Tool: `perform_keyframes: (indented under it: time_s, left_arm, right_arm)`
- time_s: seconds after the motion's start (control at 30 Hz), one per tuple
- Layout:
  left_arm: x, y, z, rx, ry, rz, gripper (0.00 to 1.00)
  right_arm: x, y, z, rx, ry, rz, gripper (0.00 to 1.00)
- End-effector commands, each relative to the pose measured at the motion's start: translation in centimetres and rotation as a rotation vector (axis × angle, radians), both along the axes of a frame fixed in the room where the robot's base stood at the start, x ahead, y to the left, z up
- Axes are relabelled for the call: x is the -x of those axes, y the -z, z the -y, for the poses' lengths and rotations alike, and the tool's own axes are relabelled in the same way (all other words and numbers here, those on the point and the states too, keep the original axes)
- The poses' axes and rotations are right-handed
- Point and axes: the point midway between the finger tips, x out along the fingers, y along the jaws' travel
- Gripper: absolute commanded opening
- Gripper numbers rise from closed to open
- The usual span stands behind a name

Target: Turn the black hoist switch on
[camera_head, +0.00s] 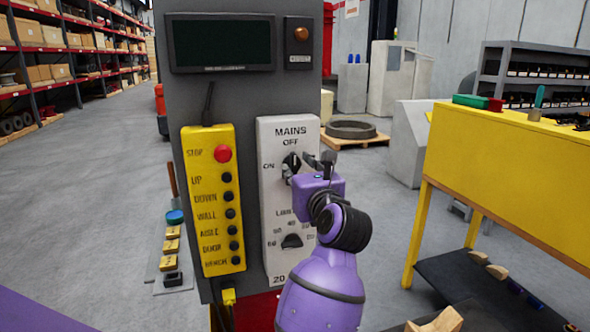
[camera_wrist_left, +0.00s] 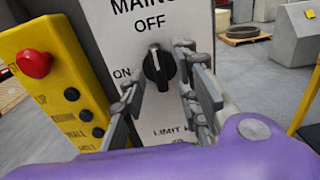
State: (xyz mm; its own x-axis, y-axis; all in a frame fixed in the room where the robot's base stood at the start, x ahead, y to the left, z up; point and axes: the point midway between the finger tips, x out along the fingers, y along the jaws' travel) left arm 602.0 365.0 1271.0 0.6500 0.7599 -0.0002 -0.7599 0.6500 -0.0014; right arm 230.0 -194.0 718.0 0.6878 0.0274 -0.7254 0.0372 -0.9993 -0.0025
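The black hoist switch (camera_head: 291,161) is a rotary knob on the white MAINS panel (camera_head: 275,205), with OFF printed above it and ON at its left. In the left wrist view the knob (camera_wrist_left: 159,67) stands nearly upright, its white mark pointing up toward OFF. My left gripper (camera_head: 304,166) is in front of the panel at the knob. In the left wrist view the gripper's fingers (camera_wrist_left: 163,80) are apart, one on each side of the knob; I cannot tell if either touches it. My right gripper is not in view.
A yellow button box (camera_head: 213,200) with a red stop button is left of the panel. A limit knob (camera_head: 291,241) sits lower on the panel. A dark screen (camera_head: 221,43) is above. A yellow workbench (camera_head: 510,165) stands at the right, with open floor between.

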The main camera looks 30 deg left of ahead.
Motion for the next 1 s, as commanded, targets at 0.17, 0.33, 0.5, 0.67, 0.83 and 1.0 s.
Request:
perform_keyframes:
  time_s: [0.17, 0.33, 0.5, 0.67, 0.83, 1.0]
  left_arm:
    - [-0.58, 0.0, -0.77, 0.0, -0.001, 0.0, 0.3]
    - [-0.62, 0.08, -0.79, 0.0, -0.001, -0.001, 0.3]
    - [-0.61, 0.09, -0.77, 0.0, -0.001, -0.001, 0.14]
    - [-0.6, 0.08, -0.76, -0.001, -0.001, -0.001, 0.0]
    - [-0.6, 0.09, -0.75, 0.001, -0.001, 0.001, 0.0]
    - [-0.63, 0.15, -0.7, 0.019, 0.0, 0.021, 0.0]
  right_arm:
    - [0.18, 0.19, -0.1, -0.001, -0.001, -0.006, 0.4]
    - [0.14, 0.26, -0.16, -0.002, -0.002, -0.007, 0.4]
    - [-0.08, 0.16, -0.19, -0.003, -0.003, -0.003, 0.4]
    - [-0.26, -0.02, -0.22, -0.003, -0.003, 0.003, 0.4]
    - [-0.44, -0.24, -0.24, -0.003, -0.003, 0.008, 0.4]
    - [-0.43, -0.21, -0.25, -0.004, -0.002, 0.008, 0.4]
